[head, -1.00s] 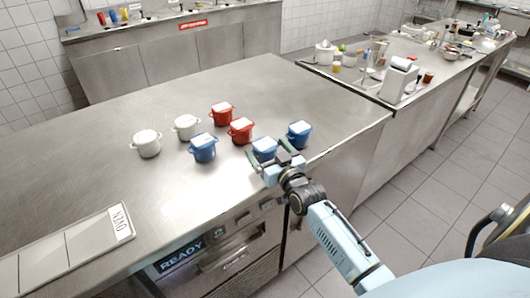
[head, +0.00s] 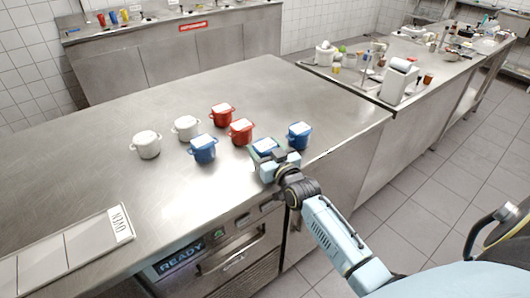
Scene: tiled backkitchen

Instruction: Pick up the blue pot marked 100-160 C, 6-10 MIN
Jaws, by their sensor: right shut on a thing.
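Three blue pots with white lids stand on the steel counter (head: 150,195). One blue pot (head: 203,149) is left of my right gripper, and another blue pot (head: 299,136) is to its right near the counter edge. My right gripper (head: 272,156) is shut on the middle blue pot (head: 262,146), whose near side it partly hides. That pot appears to be on or very close to the counter; I cannot tell which. Any markings on the lids are too small to read. My left gripper is not in view.
Two red pots (head: 221,115) (head: 241,132) stand just behind the blue ones, and two white pots (head: 146,145) (head: 186,128) stand to the left. A panel labelled OVEN (head: 70,250) lies at front left. The counter's left middle is clear.

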